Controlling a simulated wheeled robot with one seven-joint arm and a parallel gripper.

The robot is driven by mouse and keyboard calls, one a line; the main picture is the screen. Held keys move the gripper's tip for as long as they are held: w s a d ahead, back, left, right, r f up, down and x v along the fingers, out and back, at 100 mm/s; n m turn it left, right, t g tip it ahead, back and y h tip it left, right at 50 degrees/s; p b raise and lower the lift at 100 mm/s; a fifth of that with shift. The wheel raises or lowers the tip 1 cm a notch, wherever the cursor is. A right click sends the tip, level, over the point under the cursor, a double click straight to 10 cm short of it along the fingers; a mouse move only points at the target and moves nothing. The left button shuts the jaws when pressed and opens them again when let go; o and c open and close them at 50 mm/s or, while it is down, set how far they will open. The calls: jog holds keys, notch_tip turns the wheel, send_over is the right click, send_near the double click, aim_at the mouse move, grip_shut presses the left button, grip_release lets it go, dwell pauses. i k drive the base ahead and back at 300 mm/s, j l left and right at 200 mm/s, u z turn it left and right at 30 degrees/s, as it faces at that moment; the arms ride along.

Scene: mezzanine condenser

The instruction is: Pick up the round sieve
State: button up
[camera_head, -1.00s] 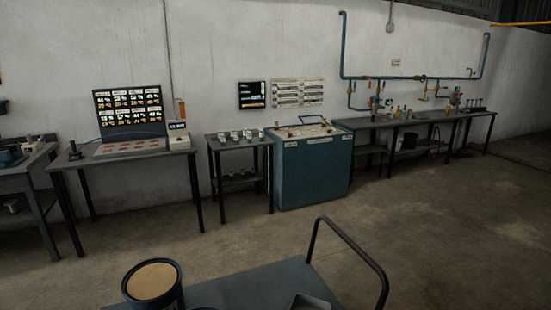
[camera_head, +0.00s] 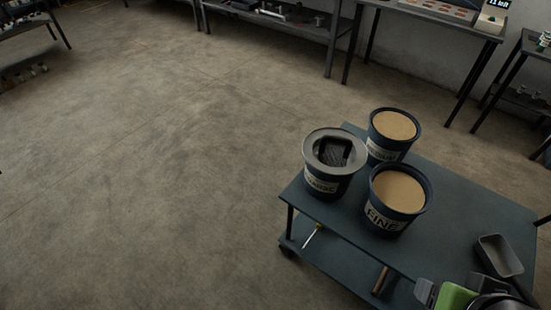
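A round grey rim with a dark inside, which looks like the round sieve (camera_head: 315,141), sits on top of the left dark blue bucket (camera_head: 321,187) on the cart. A dark angular shape shows inside the rim, too dim to make out. A green, grey and black shape (camera_head: 455,296) is cut off at the bottom right edge. It may be my gripper, and its fingers cannot be made out. It is well to the right of the sieve and apart from it.
The blue-grey cart (camera_head: 450,212) also bears a bucket marked FINE (camera_head: 392,222), another bucket of sand-coloured material (camera_head: 394,126), and a small grey tray (camera_head: 500,256). Its lower shelf (camera_head: 330,262) holds tools. Benches (camera_head: 420,20) stand along the wall. The floor at left (camera_head: 150,170) is clear.

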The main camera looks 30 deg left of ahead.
aim_at(333, 152)
jog(key=u, duration=0.75)
jog(key=i+j+u, duration=0.4)
jog(key=i, duration=0.3)
jog(key=i+j+u, duration=0.2)
jog(key=i, duration=0.15)
